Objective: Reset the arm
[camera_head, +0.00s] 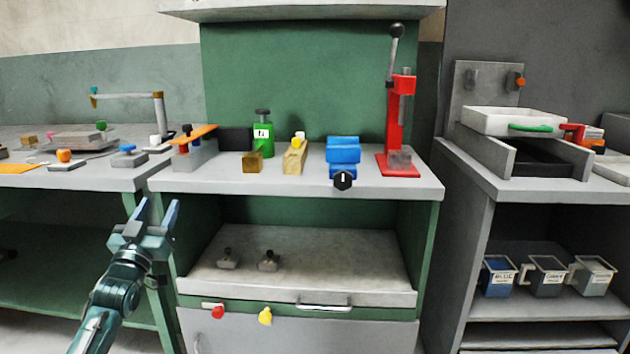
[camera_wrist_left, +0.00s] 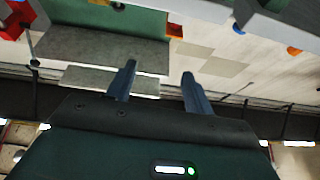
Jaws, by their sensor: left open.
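My left arm comes in from the lower left in the head view. Its gripper (camera_head: 157,212) points upward in front of the left part of the workbench, with its two fingers spread and nothing between them. The left wrist view also shows the left gripper (camera_wrist_left: 158,82) open and empty, with a tilted view of the room beyond the fingers. The left gripper touches nothing that I can see. My right gripper does not show in either view.
The middle workbench (camera_head: 300,184) carries a red press (camera_head: 401,125), a blue block-shaped device (camera_head: 343,152), a green bottle-like device (camera_head: 263,135) and wooden blocks. An open drawer (camera_head: 300,262) juts out below. A left table (camera_head: 100,177) holds small tools. A right shelf holds several bins.

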